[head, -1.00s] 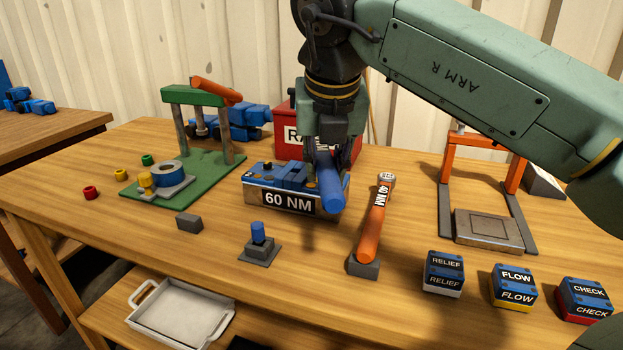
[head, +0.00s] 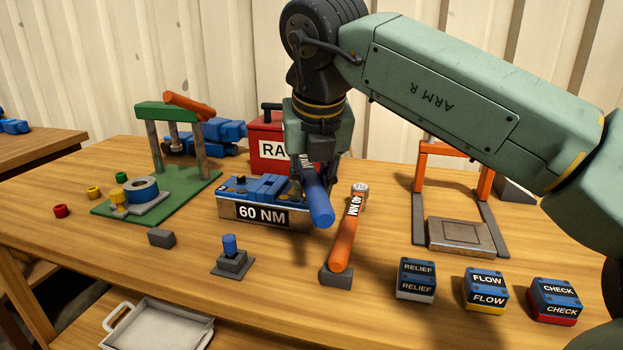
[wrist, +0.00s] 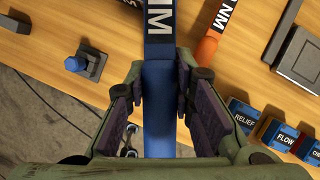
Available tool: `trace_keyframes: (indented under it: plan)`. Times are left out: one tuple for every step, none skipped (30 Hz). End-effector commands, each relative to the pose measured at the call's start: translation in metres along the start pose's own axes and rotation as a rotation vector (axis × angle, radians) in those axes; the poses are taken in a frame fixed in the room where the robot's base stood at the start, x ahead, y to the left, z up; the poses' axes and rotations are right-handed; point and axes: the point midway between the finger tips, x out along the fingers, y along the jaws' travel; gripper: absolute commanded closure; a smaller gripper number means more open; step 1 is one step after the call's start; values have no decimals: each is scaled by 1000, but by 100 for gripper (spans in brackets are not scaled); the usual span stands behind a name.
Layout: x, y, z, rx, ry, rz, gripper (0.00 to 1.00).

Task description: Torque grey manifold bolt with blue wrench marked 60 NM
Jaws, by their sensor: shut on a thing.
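My gripper (head: 312,180) is shut on the blue wrench (head: 319,205), holding it just right of the manifold block. In the wrist view the blue wrench (wrist: 160,100) runs between the fingers (wrist: 160,95), with part of a white "NM" marking showing; its number is out of view. The manifold block (head: 225,211) has a blue top, a metal base and a "60 NM" plate on its front. Small bolt heads (head: 241,178) show on its top; I cannot tell which is grey. The block's right end is partly hidden behind the wrench and gripper.
An orange wrench (head: 345,240) marked 40 NM leans on a grey block close to my gripper's right. RELIEF (head: 416,279), FLOW (head: 486,290) and CHECK (head: 554,300) blocks stand front right. A green stand (head: 150,200) is left; a red box (head: 268,133) is behind.

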Motion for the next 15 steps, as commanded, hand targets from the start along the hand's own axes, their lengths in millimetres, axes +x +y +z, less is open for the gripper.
trace_keyframes:
  plan:
    - [8, 0, -3, 1, -2, 0, 100]
    - [11, 0, -4, 1, -2, 0, 100]
    - [15, 0, -6, 1, -2, 0, 100]
    - [17, 0, -7, 1, -2, 0, 100]
    - [18, -1, -7, -2, -2, 2, 100]
    - [12, -7, -4, -28, -1, 16, 100]
    - [12, -10, -3, -47, -1, 25, 100]
    - [13, -12, -3, -65, -1, 33, 100]
    - [13, -16, -2, -90, -2, 43, 100]
    - [13, -19, -1, -108, -1, 51, 100]
    - [14, -22, -1, -126, -1, 58, 100]
    - [14, -26, 0, -150, -1, 69, 100]
    - [14, -28, 0, -167, -1, 76, 100]
    - [15, -31, 0, -186, -1, 83, 100]
    - [15, -35, 1, -209, -1, 93, 100]
